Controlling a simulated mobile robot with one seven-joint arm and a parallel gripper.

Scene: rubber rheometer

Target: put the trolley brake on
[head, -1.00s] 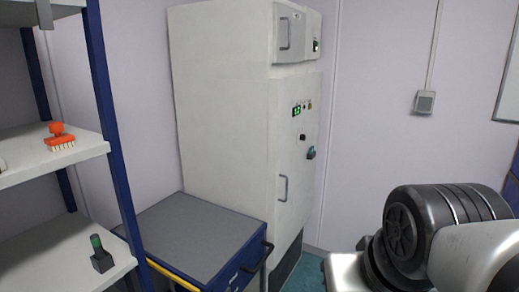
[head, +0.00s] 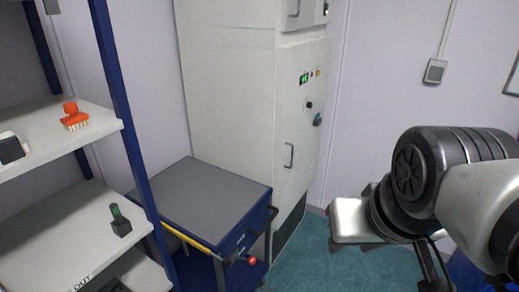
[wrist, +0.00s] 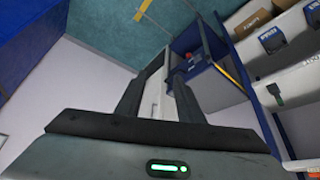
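The trolley (head: 206,203) is a blue cart with a grey top, a yellow strip and a dark handle. It stands against the tall white cabinet, beside the shelf. A small red knob (head: 252,261) shows low at its near right side; the knob also shows in the wrist view (wrist: 188,56). I cannot tell from its look whether the brake is on. My gripper (wrist: 157,80) shows in the wrist view with its two fingers apart and nothing between them. The trolley is beyond the fingertips, up and to the right.
A shelf rack (head: 130,110) with blue posts stands at left, close to the trolley. It carries an orange brush (head: 75,117) and a dark device with a green part (head: 120,220). The tall white cabinet (head: 235,100) is behind. Green floor (head: 320,255) is free right of the trolley.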

